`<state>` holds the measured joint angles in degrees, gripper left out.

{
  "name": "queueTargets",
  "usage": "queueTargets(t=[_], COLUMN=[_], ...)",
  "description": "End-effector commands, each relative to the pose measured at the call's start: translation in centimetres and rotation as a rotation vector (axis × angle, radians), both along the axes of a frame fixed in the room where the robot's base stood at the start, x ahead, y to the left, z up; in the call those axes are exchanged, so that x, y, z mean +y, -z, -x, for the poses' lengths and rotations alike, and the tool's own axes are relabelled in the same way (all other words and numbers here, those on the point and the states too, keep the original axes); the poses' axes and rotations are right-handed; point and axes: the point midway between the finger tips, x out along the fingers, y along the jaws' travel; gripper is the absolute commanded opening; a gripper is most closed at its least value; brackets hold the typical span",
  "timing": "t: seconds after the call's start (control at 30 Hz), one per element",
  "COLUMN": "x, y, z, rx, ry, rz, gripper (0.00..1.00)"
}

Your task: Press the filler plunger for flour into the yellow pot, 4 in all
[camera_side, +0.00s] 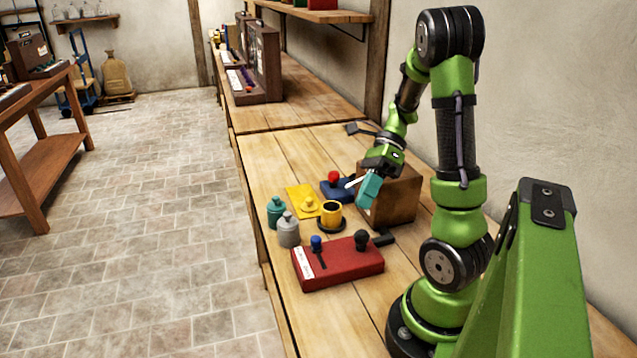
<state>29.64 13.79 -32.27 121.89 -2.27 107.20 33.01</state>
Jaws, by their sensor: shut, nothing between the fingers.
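The yellow pot (331,215) stands upright on a dark round base in front of the brown box. Its opening looks dark, and I cannot make out any flour inside. My gripper (355,181) is shut and empty, in front of the upper left of the brown box (401,196) and above and right of the pot. A teal piece (369,191) shows just below the fingers; I cannot tell what it belongs to. A blue block with a red knob (334,177) sits left of my gripper. I cannot tell which knob is the filler plunger.
A yellow plate with a knob (303,201), a teal jar (276,212) and a grey jar (288,231) stand left of the pot. A red panel (340,265) with blue and black knobs lies in front. The bench behind is partly clear.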

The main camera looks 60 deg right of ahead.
Motion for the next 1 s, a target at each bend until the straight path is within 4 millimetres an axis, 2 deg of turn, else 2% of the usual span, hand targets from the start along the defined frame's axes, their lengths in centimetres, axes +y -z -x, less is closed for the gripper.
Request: queueTargets(t=[0.2, 0.4, 1.0], x=[0.0, 0.0, 0.0], y=[2.9, 4.2, 4.4], z=[0.1, 0.1, 0.0], rx=[0.004, 0.001, 0.000], ry=[0.001, 0.001, 0.001], rz=[-0.001, 0.000, 0.001], gripper=[0.00, 0.00, 0.00])
